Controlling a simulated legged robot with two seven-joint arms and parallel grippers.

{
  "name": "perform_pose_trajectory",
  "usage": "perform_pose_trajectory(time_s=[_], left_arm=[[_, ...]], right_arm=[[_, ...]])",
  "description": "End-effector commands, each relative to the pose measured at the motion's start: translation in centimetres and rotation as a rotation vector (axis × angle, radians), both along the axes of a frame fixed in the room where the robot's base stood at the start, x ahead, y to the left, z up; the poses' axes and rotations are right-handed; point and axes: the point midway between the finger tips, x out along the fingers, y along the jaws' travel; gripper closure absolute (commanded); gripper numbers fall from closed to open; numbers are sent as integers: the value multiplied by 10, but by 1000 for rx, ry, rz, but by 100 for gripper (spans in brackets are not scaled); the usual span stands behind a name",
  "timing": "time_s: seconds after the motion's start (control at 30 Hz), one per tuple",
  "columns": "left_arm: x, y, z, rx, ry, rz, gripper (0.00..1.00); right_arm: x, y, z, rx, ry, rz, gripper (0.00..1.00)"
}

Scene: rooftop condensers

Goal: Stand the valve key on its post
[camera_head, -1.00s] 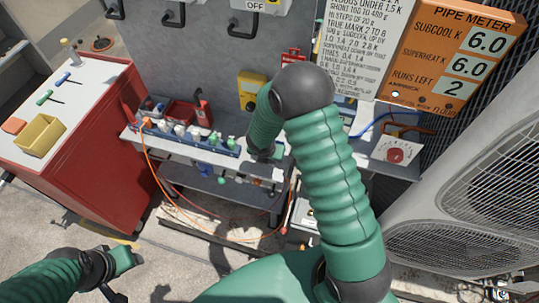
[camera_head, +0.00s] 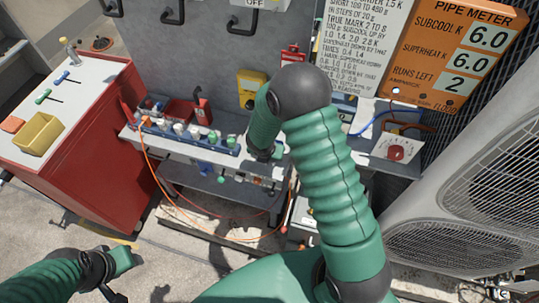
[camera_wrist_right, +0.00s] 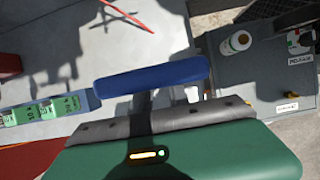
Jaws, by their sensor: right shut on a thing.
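My right gripper (camera_head: 263,155) hangs over the right part of the work bench, partly covered by my arm in the head view. In the right wrist view a blue bar (camera_wrist_right: 150,76) on a short grey stem lies just beyond the grey jaw pad; it looks like the valve key's handle. My right gripper is shut on it. The key's lower end is hidden, and I cannot pick out the post. My left gripper (camera_head: 112,275) is low at the left over the floor, apart from everything; its jaws are unclear.
The work bench (camera_head: 180,150) carries a row of small bottles (camera_head: 178,128) and a red bin. A red cabinet (camera_head: 110,145) at the left holds a yellow tray (camera_head: 40,134) and blue and green T-handled tools. Condenser units (camera_head: 470,190) stand at the right.

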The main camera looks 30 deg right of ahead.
Motion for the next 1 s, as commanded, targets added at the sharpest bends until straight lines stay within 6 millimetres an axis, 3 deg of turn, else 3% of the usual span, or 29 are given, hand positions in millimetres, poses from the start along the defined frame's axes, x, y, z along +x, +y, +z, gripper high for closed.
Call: perform_pose_trajectory(time_s=[0.17,0.2,0.37,0.7,0.83,1.0], left_arm=[[0,0,-1,0,0,0,54],[0,0,-1,0,0,0,54],[0,0,-1,0,0,0,54],[0,0,3,0,0,0,54],[0,0,13,0,0,0,54],[0,0,30,0,0,0,54]], right_arm=[[-2,2,-3,4,6,1,100],[-2,2,-3,5,6,1,74],[-3,2,-4,5,8,0,54],[-7,3,4,4,10,-3,54],[-11,11,31,2,5,1,54],[-20,27,80,2,-1,2,54]])
